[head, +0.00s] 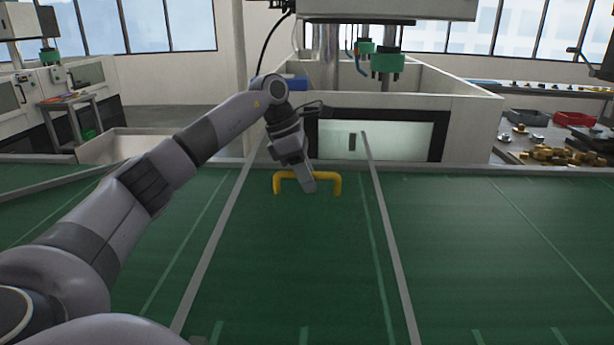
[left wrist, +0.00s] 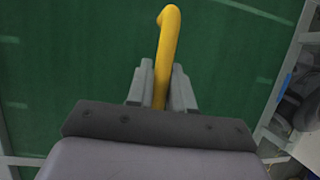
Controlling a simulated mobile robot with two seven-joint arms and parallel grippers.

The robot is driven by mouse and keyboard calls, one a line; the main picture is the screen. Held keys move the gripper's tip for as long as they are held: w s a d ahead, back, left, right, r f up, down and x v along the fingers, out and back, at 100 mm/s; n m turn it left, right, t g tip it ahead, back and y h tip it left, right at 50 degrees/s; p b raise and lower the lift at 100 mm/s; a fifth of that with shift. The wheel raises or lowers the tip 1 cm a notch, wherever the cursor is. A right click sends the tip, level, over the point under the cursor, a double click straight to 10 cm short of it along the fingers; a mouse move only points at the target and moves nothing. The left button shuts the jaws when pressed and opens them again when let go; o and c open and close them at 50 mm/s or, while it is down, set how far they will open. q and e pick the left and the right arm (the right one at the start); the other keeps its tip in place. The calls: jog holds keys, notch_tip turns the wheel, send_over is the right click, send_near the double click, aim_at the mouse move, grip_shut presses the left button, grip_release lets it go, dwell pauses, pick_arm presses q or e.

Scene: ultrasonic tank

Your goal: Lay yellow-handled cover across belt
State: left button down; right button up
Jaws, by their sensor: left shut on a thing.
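The yellow handle (head: 288,175) is a squared arch standing up from a green surface in the middle of the head view. My left gripper (head: 309,185) reaches down to the handle's top bar from the left and is shut on it. In the left wrist view the handle (left wrist: 168,30) passes between the two grey fingers (left wrist: 160,82). The cover (head: 300,235) under the handle looks green like the belt (head: 500,240), so I cannot tell its edges or whether it touches the belt. My right gripper is not in view.
Grey rails (head: 213,250) and (head: 392,240) run along both sides of the handle area. A walled machine with a glass-like window (head: 400,137) stands behind. A side table at the right holds a red tray (head: 574,118) and several brass parts (head: 560,154).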

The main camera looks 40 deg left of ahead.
pick_arm(q)
jog(key=shift+f+b, duration=0.45)
jog(key=shift+f, duration=0.6)
jog(key=c, duration=0.9)
grip_release()
jog(key=shift+f, duration=0.15)
jog(key=v, duration=0.7)
jog(key=shift+d+r, duration=0.1)
jog(key=shift+r, duration=0.15)
